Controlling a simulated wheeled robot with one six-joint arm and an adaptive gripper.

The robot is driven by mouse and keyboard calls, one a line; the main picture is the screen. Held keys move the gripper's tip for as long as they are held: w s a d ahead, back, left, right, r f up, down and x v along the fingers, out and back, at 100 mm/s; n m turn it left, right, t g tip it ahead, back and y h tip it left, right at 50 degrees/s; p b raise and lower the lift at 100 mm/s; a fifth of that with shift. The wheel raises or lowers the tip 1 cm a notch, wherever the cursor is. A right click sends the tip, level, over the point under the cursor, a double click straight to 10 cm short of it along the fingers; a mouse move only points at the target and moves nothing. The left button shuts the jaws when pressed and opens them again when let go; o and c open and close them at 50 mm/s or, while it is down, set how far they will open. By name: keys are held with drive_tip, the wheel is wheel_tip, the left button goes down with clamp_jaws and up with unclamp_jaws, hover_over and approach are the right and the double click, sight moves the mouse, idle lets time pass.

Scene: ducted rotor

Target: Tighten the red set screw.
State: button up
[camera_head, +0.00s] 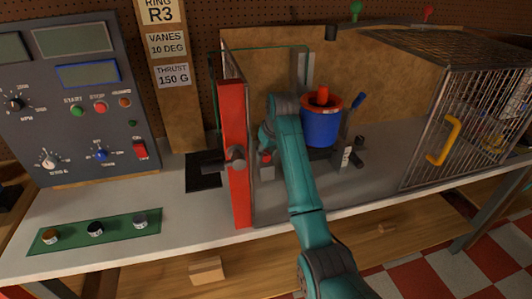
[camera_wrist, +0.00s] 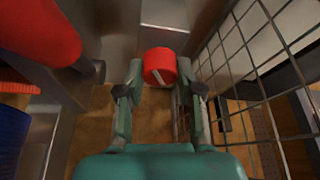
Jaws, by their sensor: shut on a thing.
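The red set screw (camera_wrist: 160,62) is a short red cylinder with a pale line across its face, at the top middle of the wrist view. My gripper (camera_wrist: 160,78) has a finger on each side of it and is shut on it. In the head view, a small red piece (camera_head: 266,157) shows low beside the end of my arm, apparently the same screw. My wrist hides most of the fingers there. The blue duct (camera_head: 320,128) with its red rim and red centre stands upright just right of my arm.
A red post (camera_head: 234,155) with a clamp knob stands left of my arm. A wire cage (camera_head: 460,125) with a yellow handle (camera_head: 444,140) is at the right. A control panel (camera_head: 85,95) and a green strip with several knobs (camera_head: 120,226) are at the left.

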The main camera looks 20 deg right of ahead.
drive_tip(key=shift+m, duration=0.4)
drive_tip(key=shift+a+m+h, duration=0.15)
drive_tip(key=shift+m+h, duration=1.05)
drive_tip(key=shift+m, duration=1.3)
drive_tip(key=o, duration=1.2)
drive_tip(key=shift+c, duration=0.2)
drive_tip(key=shift+r, duration=0.1)
